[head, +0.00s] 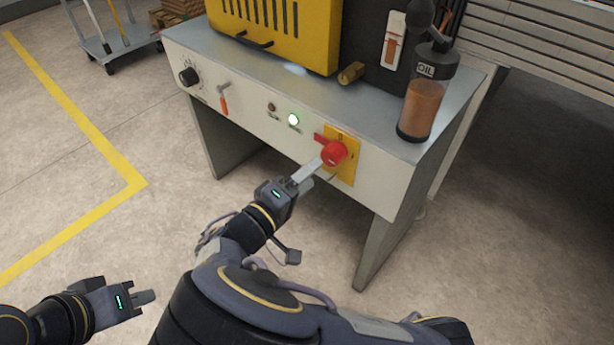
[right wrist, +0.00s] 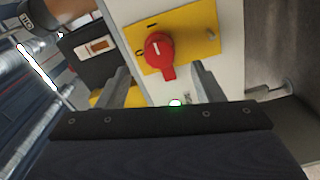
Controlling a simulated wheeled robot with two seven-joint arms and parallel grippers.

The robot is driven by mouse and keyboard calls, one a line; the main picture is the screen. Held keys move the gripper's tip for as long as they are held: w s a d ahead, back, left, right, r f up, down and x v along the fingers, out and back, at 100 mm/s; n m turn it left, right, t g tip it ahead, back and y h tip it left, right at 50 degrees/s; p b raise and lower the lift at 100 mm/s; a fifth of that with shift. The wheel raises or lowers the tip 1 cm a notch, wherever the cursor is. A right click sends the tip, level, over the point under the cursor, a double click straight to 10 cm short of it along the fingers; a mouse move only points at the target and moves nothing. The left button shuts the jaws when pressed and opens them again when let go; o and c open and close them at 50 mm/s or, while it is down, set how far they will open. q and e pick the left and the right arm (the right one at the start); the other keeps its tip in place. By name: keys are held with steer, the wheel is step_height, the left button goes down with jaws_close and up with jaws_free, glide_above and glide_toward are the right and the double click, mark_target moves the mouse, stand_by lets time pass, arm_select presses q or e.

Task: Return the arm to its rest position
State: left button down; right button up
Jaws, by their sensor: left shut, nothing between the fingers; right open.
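A red rotary switch (head: 334,153) on a yellow plate (head: 346,172) sits on the front panel of the roller coater's bench. My right gripper (head: 312,172) is at the switch, its fingers reaching up to the knob's lower left. In the right wrist view the red knob (right wrist: 159,50) shows between and just beyond the tips of the open right gripper (right wrist: 161,70). Nothing is held; whether a finger touches the knob I cannot tell. My left gripper (head: 145,297) is shut and empty, low at the left over the floor.
The bench (head: 270,95) carries a yellow machine housing (head: 275,30) and an oil bottle (head: 427,95) at its right. The panel also has a lit green lamp (head: 293,120), a black dial (head: 188,76) and an orange-tipped lever (head: 224,102).

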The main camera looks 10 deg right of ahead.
steer(key=s+d+f+m+g+y, duration=0.3)
steer(key=s+d+f+g+y, duration=0.55)
steer(key=d+g, duration=0.25)
steer(key=s+r+m+y, duration=0.2)
steer(key=s+y, duration=0.4)
steer(key=s+r+t+y+p, duration=0.1)
steer(key=r+t+y+p, duration=0.1)
steer(key=r+p, duration=1.6)
steer(key=s+r+m+t+y+p, duration=0.1)
steer(key=s+r+t+p, duration=0.1)
steer(key=r+p, duration=1.6)
step_height(320, 180, up, 6)
steer(key=shift+s+d+r+t+y, duration=0.15)
steer(key=shift+d+r+t+y, duration=0.15)
steer(key=shift+t, duration=0.6)
steer(key=shift+f, duration=0.1)
